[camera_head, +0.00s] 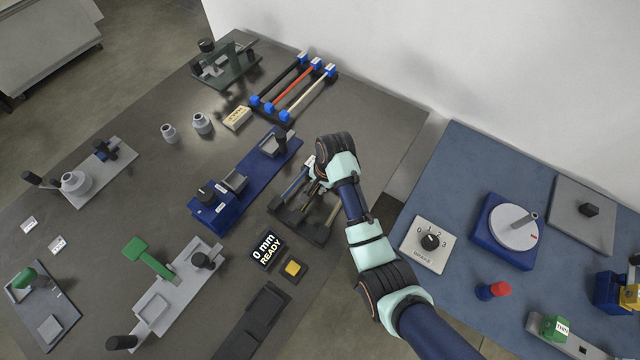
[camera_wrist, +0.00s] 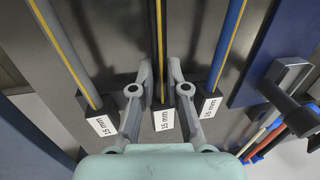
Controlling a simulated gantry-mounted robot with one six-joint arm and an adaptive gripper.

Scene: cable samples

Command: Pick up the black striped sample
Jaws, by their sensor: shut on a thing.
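The black striped sample (camera_wrist: 159,35) is a black cable with a yellow stripe, in the middle of the wrist view between my gripper's fingers. Its end block has a "15 mm" label (camera_wrist: 164,121). My gripper (camera_wrist: 160,70) is shut on it; it also shows in the head view (camera_head: 318,178), over the dark sample rack (camera_head: 318,233). A grey striped sample (camera_wrist: 66,50) lies to the left and a blue striped one (camera_wrist: 229,45) to the right, both apart from the fingers. I cannot tell whether the black sample is clear of the rack. My arm partly hides the rack in the head view.
A blue fixture (camera_head: 258,172) stands left of the rack. Another rack (camera_head: 324,88) with black, red and pale cables stands at the back. A "0 mm READY" display (camera_head: 266,250) and yellow button (camera_head: 292,268) are in front. The blue-topped table (camera_head: 470,170) is at right.

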